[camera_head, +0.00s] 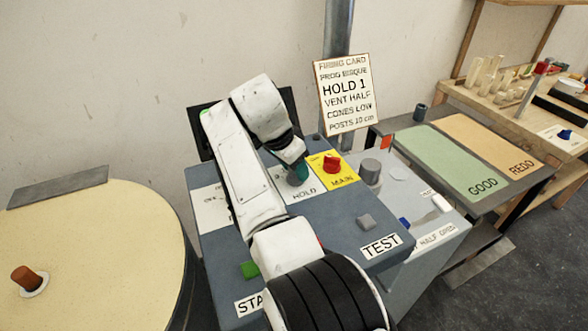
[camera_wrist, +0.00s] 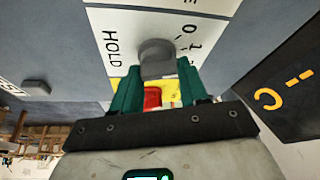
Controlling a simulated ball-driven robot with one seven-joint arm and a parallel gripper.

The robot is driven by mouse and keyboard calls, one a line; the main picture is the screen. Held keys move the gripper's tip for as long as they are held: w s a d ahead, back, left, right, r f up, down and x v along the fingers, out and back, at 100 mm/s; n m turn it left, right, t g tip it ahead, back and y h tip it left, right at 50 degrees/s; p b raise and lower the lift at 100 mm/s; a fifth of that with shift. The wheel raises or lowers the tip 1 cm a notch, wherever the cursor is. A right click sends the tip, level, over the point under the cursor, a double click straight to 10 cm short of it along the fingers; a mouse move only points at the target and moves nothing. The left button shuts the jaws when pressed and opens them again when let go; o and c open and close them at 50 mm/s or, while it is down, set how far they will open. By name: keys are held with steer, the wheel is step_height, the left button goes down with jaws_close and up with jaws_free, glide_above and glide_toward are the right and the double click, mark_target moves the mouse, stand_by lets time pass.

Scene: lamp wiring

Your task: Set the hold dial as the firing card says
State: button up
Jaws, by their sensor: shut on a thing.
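The firing card (camera_head: 346,95) stands upright behind the panel and reads "PROG BISQUE, HOLD 1, VENT HALF, CONES LOW, POSTS 10 cm". The grey hold dial (camera_wrist: 156,56) sits on the white HOLD plate (camera_wrist: 112,22), which carries scale marks beside the dial. My gripper (camera_wrist: 158,72) is shut on the dial, with one green finger on each side. In the head view my gripper (camera_head: 297,174) reaches down onto the HOLD plate (camera_head: 306,193), and the arm hides part of it. I cannot tell which mark the dial points to.
A red main switch (camera_head: 332,164) on a yellow plate is close beside the dial. A grey cylinder (camera_head: 370,171) stands to its right. The TEST button (camera_head: 366,221) and a green button (camera_head: 250,269) are nearer. A dark display (camera_wrist: 285,95) shows orange marks.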

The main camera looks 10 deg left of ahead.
stand_by(0.4)
steer(key=o, duration=1.1)
steer(key=shift+c, duration=0.2)
steer(key=v, duration=1)
steer(key=shift+r+b, duration=0.4)
steer(key=shift+b, duration=0.05)
steer(key=shift+a, duration=0.1)
